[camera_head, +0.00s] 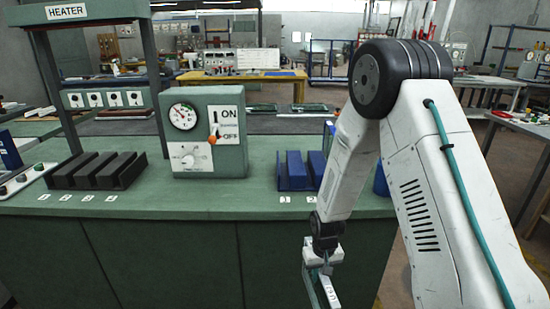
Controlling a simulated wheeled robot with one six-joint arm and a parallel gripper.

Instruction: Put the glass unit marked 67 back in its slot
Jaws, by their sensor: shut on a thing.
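My gripper (325,262) is low at the front, in front of and below the counter's front edge. It is shut on a thin glass unit (313,286) with greenish edges and a white marked strip; the marking is too small to read surely. The unit hangs tilted and its lower end runs out of the picture. A blue slotted rack (292,180) stands on the green counter (230,205), behind and above my gripper. My arm hides the rack's right part. A black slotted rack (95,172) stands under the heater frame at left. No glass shows in either rack.
A green control box (205,130) with a gauge, dial and ON/OFF lever stands between the racks. The heater frame (85,20) rises at left. Small numbered labels (85,198) lie before the racks. Two flat dark panels (300,108) lie farther back. Floor shows at right.

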